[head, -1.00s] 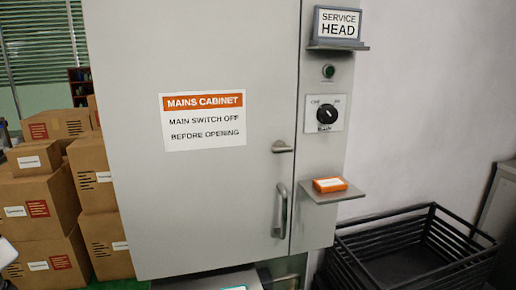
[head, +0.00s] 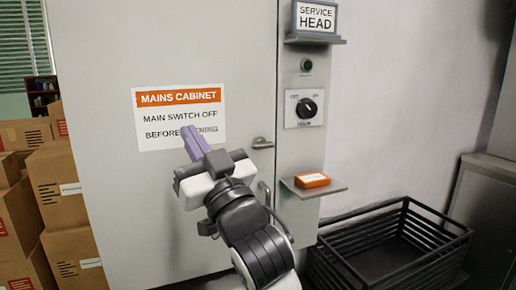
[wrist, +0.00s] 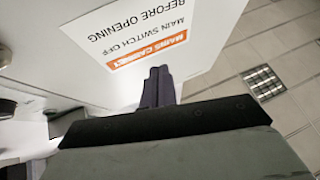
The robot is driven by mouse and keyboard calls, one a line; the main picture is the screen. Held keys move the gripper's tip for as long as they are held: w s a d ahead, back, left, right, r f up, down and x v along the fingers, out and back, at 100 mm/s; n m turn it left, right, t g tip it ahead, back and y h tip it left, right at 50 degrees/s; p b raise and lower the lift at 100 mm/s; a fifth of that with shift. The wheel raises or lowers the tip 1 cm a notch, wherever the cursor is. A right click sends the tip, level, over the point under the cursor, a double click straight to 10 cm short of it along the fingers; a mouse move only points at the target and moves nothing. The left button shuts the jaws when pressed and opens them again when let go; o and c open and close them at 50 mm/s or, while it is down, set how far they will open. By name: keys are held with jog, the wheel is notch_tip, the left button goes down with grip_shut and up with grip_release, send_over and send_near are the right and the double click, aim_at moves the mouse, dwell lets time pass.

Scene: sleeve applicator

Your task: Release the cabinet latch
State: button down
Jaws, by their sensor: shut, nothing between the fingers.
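The grey cabinet door (head: 120,220) is shut. Its latch, a small grey lever (head: 262,143), sticks out near the door's right edge and lies about level. A vertical pull handle (head: 265,194) is below it, partly behind my arm. My gripper (head: 188,131) is in front of the door, left of the latch and apart from it. Its purple fingers are together and empty, overlapping the lower part of the warning sign (head: 180,97). In the wrist view the shut fingers (wrist: 157,86) point toward the upside-down sign (wrist: 165,35). I cannot make out the latch there.
Right of the door are a rotary switch (head: 306,107), a green button (head: 306,65) and a shelf (head: 328,191) with an orange box (head: 312,180). A black slatted crate (head: 395,250) stands at lower right. Cardboard boxes (head: 70,185) are stacked at left.

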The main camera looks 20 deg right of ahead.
jog(key=s+d+f+m+h, duration=0.1)
jog(key=s+d+m+h, duration=0.1)
jog(key=d, duration=0.5)
jog(key=s+d+f+m+g+h, duration=0.1)
jog(key=s+d+m+h, duration=0.1)
jog(key=d+h, duration=0.3)
jog(key=shift+d+f+b, duration=0.4)
jog(key=shift+d, duration=0.7)
notch_tip(320, 180, up, 4)
jog(key=f+p, duration=0.1)
jog(key=p, duration=0.2)
send_over(263, 146)
jog(key=s+a, duration=0.1)
jog(key=s, duration=0.1)
jog(key=shift+r, duration=0.25)
notch_tip(263, 146, down, 3)
jog(key=shift+w+d+f, duration=0.1)
jog(key=shift+w+f, duration=0.05)
jog(key=shift+f, duration=0.45)
jog(key=shift+f+b, duration=0.1)
jog(key=shift+b, duration=0.4)
